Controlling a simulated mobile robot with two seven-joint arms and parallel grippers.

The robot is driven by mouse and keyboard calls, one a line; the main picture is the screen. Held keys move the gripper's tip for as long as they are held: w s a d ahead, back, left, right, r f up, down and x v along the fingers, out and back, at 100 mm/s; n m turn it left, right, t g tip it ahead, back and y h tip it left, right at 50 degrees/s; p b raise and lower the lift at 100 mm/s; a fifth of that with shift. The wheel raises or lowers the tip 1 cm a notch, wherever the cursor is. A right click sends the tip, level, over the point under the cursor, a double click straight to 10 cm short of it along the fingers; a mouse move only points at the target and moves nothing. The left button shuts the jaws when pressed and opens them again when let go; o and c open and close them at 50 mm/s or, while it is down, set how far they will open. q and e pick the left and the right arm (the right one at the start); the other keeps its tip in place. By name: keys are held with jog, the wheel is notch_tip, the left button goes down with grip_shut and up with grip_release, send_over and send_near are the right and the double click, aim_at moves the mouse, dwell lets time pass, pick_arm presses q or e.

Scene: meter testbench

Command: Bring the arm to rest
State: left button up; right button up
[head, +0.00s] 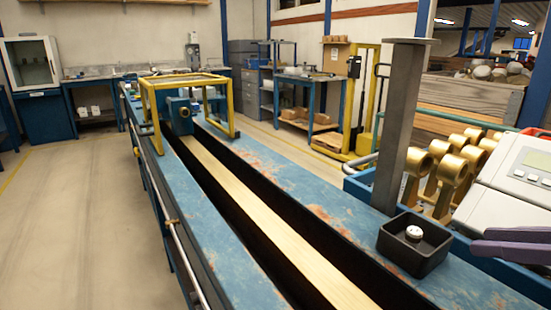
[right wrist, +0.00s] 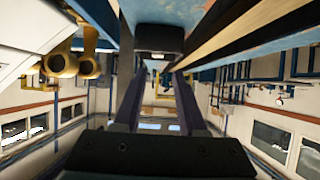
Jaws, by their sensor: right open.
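My right gripper (head: 484,240) comes in at the right edge of the head view, its dark purple fingers pointing left. It hangs in front of the light grey console, right of a small black tray (head: 413,262). In the right wrist view, the two fingers of my right gripper (right wrist: 159,78) stand apart with nothing between them. A dark box that looks like the tray (right wrist: 158,42) shows beyond the fingertips there. A small white and dark round part (head: 413,233) sits in the tray. My left gripper is in neither view.
The long blue testbench (head: 290,185) fills the middle, with a yellow frame (head: 157,118) at its far end. A grey post (head: 398,130) rises behind the tray. Brass fittings (head: 450,165) and the console (head: 515,180) crowd the right. The floor at left (head: 60,220) is clear.

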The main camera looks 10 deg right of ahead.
jog(key=s+a+g+p, duration=0.1)
jog(key=s+a+p, duration=0.1)
jog(key=a, duration=0.1)
jog(key=s+a+f+g+h+p, duration=0.1)
jog(key=s+a+p, duration=0.1)
jog(key=s+a, duration=0.1)
jog(key=s+a+g+p, duration=0.1)
jog(key=s+a+p, duration=0.1)
jog(key=s+a, duration=0.1)
jog(key=shift+a+f, duration=0.35)
jog(key=shift+a, duration=0.35)
jog(key=s+a+r+m+g+h+p, duration=0.35)
jog(key=s+r+p, duration=0.3)
jog(key=s, duration=0.25)
notch_tip(320, 180, up, 38)
jog(key=g+p, duration=0.1)
jog(key=p, duration=3.5)
jog(key=shift+f+n+p, duration=0.2)
jog(key=shift+n+p, duration=0.15)
jog(key=shift+n, duration=0.1)
jog(key=shift+d, duration=0.1)
